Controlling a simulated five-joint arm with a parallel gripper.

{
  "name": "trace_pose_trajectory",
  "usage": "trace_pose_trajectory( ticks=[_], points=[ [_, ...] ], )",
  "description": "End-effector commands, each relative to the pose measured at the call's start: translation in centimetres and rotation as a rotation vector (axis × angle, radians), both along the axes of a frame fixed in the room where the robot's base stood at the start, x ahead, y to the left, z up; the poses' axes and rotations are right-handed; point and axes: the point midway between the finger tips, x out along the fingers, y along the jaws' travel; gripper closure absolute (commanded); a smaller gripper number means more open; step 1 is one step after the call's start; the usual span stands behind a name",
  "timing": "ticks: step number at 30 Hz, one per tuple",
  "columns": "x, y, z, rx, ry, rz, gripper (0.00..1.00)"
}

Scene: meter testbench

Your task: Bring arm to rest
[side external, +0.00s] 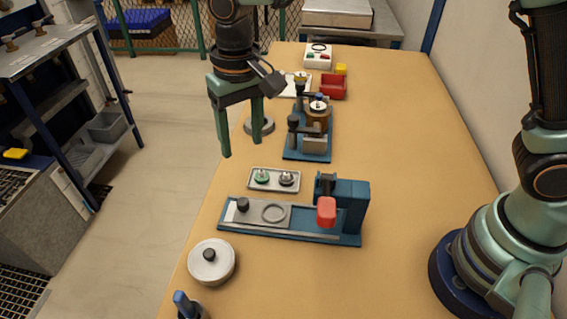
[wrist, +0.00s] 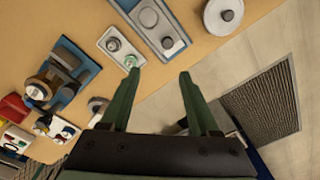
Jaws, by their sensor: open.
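My gripper (side external: 241,130) hangs from my arm with two green fingers pointing down, spread wide apart. It is held in the air over the left edge of the bench and holds nothing. In the wrist view my gripper (wrist: 158,85) shows both fingers apart with bench edge and floor between them. A small tray (side external: 274,187) with a green-based and a dark-based piece lies on the bench, below and to the right of the fingers in the side view. The tray also shows in the wrist view (wrist: 113,42), apart from the fingertips.
A blue fixture with a red block (side external: 326,212) stands mid-bench. A round lidded pot (side external: 212,262) is nearer. A blue-based device (side external: 307,150), a red bin (side external: 333,88) and a white button box (side external: 318,56) stand farther back. The bench's right side (side external: 410,150) is clear.

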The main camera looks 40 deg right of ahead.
Motion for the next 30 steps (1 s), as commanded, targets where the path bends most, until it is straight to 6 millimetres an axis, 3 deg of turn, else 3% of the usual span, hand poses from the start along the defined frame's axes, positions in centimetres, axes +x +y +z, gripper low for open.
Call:
trace_pose_trajectory(
  ticks=[6, 13, 21, 30],
  points=[
    [-0.6, -7.0, 4.7, 0.041, -0.105, -0.009, 0.38],
    [-3.2, -13.9, 7.6, 0.052, -0.223, -0.01, 0.38],
    [-7.5, -20.5, 8.5, 0.026, -0.364, -0.012, 0.38],
    [-10.4, -23.8, 7.8, -0.017, -0.452, -0.007, 0.38]
  ],
)
